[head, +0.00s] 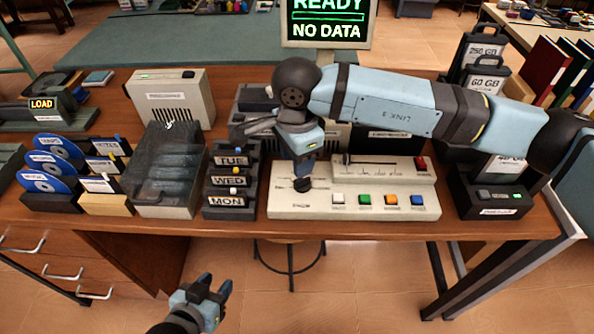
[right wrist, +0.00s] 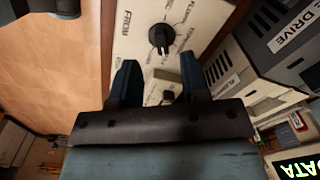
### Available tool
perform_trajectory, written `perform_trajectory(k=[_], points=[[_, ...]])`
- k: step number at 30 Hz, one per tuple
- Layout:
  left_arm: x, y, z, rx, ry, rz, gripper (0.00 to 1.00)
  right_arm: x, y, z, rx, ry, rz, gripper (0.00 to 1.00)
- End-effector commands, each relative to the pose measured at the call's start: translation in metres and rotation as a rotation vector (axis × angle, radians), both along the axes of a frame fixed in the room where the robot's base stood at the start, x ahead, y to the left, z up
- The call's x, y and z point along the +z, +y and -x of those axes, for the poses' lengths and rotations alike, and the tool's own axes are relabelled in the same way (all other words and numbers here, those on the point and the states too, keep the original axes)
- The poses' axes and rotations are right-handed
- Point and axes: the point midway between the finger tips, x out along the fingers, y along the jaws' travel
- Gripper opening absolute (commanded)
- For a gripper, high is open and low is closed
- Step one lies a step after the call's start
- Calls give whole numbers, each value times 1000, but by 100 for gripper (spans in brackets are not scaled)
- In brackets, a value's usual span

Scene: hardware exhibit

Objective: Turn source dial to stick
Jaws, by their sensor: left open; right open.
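The source dial is a black knob (head: 302,185) on the left part of a cream control panel (head: 285,209). The right wrist view also shows the knob (right wrist: 162,39), with lettering around it and the word FROM beside it. Its exact setting is too small to read. My right gripper (head: 303,168) points down over the panel, just above and behind the knob. In the right wrist view my right gripper (right wrist: 161,78) has its two fingers apart, with the knob beyond the fingertips and nothing between them. My left gripper (head: 207,290) is open and empty in front of the desk.
Coloured buttons (head: 390,200) and a slider (head: 347,159) sit right of the dial. A black rack (head: 232,210) labelled TUE, WED, MON stands close on the left. A screen (head: 327,22) behind reads READY, NO DATA. The floor before the desk is mostly clear.

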Motion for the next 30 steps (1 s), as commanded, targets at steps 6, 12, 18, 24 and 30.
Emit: perform_trajectory(k=[6, 12, 18, 24, 30], points=[[-1, 1, 1, 1, 6, -6, 43, 48, 0, 0, 0, -3, 1, 42], [-4, 1, 2, 1, 13, -10, 43, 71, 0, 0, 0, -1, 0, 42], [-4, 2, 1, 1, 13, -10, 43, 76, 0, 0, 0, -1, 1, 42], [-2, 1, 1, 1, 8, -7, 43, 76, 0, 0, 0, -1, 1, 42], [0, 1, 0, 2, 5, -6, 43, 76, 0, 0, 0, -1, 1, 42]])
